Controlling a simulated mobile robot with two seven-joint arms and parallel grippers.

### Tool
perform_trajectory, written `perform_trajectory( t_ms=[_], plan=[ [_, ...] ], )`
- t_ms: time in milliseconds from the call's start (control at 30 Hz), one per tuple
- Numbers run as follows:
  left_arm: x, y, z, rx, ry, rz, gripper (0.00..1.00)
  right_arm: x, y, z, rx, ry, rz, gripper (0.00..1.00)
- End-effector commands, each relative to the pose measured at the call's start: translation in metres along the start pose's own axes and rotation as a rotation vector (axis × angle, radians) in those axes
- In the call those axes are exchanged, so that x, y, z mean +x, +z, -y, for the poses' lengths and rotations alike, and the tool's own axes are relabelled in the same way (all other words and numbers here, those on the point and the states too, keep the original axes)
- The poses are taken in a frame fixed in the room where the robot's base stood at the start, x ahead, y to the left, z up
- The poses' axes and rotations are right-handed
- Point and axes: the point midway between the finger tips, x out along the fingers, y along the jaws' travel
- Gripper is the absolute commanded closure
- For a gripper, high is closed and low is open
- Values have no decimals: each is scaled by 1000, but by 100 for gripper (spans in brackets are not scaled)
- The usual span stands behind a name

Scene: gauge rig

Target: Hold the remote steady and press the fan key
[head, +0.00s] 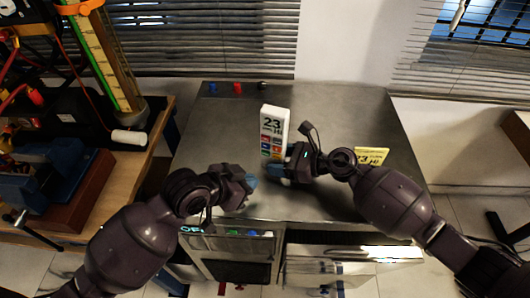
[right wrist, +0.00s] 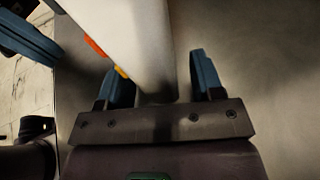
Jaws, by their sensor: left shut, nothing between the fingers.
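The white remote (head: 272,124) stands upright on the grey table, its face showing "23 HI" above coloured keys; the fan key cannot be told apart. In the right wrist view the remote (right wrist: 145,40) rises between my right gripper's (right wrist: 162,82) blue fingers. A gap shows between the remote and the right-hand finger, so the gripper is open around the lower part. In the head view my right gripper (head: 279,171) is at the remote's lower right. My left gripper (head: 252,181) is shut and empty, low and left of the remote, apart from it. A blue fingertip (right wrist: 30,40) also shows at upper left in the right wrist view.
A yellow card (head: 371,156) marked "23 HI" stands right of the remote, partly behind my right arm. Small blue, red (head: 238,88) and dark pieces lie at the back edge of the table (head: 340,110). A cluttered wooden bench (head: 140,160) is on the left.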

Motion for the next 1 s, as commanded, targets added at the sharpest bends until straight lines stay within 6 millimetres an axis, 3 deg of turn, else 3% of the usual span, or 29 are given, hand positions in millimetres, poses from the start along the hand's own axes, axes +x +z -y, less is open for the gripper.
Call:
perform_trajectory(
  t_ms=[267,433,800,1000],
  plan=[
    [0,0,0,0,0,0,100,-1,0,0,0,0,0,38],
    [0,0,0,0,0,0,100,-12,-1,1,-1,-2,-2,38],
    [0,0,0,0,0,0,100,-80,-1,0,-1,-2,-2,38],
    [0,0,0,0,0,0,100,-108,0,0,1,0,-1,38]
  ],
)
